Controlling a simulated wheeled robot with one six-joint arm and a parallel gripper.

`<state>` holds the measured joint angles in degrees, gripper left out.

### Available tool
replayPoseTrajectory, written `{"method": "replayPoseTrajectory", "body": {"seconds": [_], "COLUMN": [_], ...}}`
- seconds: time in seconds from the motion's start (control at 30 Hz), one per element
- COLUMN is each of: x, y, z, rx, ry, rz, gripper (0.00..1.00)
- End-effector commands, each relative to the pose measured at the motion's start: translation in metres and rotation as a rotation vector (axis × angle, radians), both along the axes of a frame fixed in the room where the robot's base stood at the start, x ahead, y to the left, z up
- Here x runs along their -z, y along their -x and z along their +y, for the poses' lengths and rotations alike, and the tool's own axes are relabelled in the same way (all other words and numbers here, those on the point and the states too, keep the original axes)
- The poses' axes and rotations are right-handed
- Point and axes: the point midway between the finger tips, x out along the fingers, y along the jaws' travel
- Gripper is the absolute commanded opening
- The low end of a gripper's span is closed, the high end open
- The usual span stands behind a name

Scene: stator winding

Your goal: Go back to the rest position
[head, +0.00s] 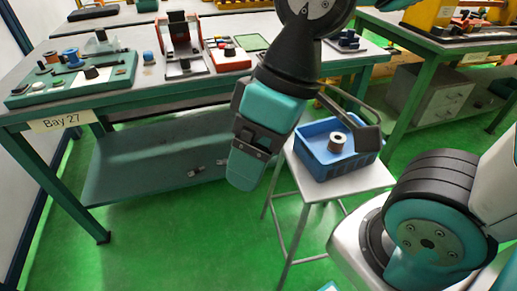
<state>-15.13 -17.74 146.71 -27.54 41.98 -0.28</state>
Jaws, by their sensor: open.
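My gripper (292,152) hangs down from the top centre, black and teal, in front of the workbench and left of the blue bin. It is open and I see nothing held in it. Its dark right-hand part overlaps the blue bin (312,165) in the picture. The bin sits on a pale stool (345,187). A spool (337,142) with a pale rim and dark centre is inside the bin. Part of the bin is hidden behind my gripper.
A green-framed workbench (130,105), labelled Bay 27, carries a winding board (70,80), a red-and-black fixture (183,50) and a red tray (228,60). Another bench (425,40) stands at right with grey drawers (432,95) beneath. Green floor (170,235) is clear at front left.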

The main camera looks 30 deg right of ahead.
Motion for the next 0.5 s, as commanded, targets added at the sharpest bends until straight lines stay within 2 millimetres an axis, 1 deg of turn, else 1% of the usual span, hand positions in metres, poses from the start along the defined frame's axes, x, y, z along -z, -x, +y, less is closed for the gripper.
{"method": "replayPoseTrajectory", "body": {"seconds": [0.23, 0.3, 0.37, 0.47, 0.5], "x": [0.000, -0.004, -0.011, -0.033, -0.044], "y": [0.001, 0.001, 0.000, 0.000, 0.000], "z": [0.000, 0.000, 0.000, 0.000, 0.000], "rx": [0.004, 0.004, 0.004, 0.004, 0.004], "ry": [-0.001, -0.001, -0.001, -0.001, -0.001], "rz": [0.002, 0.002, 0.001, 0.001, 0.001], "gripper": [0.79, 0.79, 0.79, 0.79, 0.79]}}
